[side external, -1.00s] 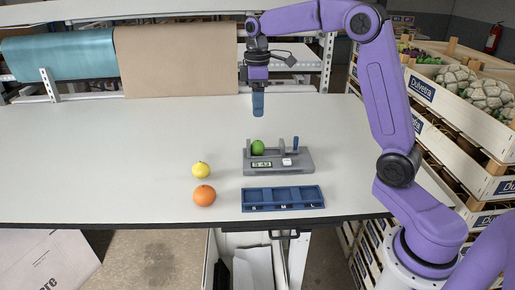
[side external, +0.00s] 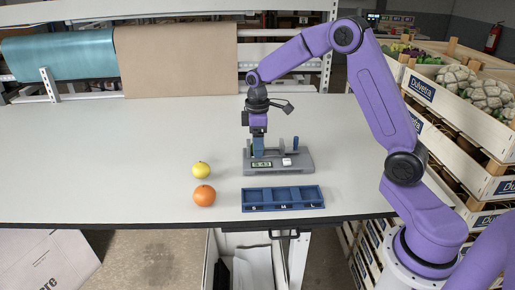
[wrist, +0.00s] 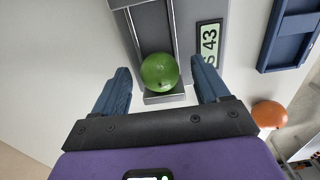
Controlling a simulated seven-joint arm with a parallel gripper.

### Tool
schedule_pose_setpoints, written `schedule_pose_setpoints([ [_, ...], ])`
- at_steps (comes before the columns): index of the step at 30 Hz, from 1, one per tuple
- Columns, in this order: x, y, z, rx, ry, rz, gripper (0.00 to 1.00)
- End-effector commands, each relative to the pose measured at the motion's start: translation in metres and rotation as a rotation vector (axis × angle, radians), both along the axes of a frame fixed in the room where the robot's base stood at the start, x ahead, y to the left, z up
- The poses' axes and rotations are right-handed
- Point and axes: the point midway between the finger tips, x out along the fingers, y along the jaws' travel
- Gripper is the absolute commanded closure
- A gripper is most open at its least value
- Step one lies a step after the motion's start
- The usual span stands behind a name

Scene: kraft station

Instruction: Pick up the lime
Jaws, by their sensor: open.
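The green lime (wrist: 160,72) rests on the grey measuring device (side external: 300,168), beside its digital display (wrist: 208,45), in the wrist view. In the side external view the lime is hidden behind my gripper (side external: 258,152). My gripper is low over the left part of the device. In the wrist view my gripper (wrist: 161,88) is open, with one blue finger on each side of the lime. A gap shows between the lime and each finger.
A yellow lemon (side external: 201,170) and an orange (side external: 204,195) lie on the table left of the device. A blue tray with compartments (side external: 283,208) lies in front of it. The table's left side is clear. Crates (side external: 465,107) stand at the right.

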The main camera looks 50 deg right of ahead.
Motion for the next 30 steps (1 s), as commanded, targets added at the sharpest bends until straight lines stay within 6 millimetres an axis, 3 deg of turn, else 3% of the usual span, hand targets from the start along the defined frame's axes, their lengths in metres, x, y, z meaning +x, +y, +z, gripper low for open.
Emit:
schedule_pose_setpoints([
  [10, 0.000, 0.000, -0.007, 0.000, 0.000, 0.000, 0.29],
  [15, 0.000, 0.000, -0.007, 0.000, 0.000, 0.000, 0.84],
  [18, 0.000, 0.000, -0.007, 0.000, 0.000, 0.000, 0.90],
  [30, 0.001, 0.000, 0.004, 0.000, -0.003, 0.000, 0.91],
])
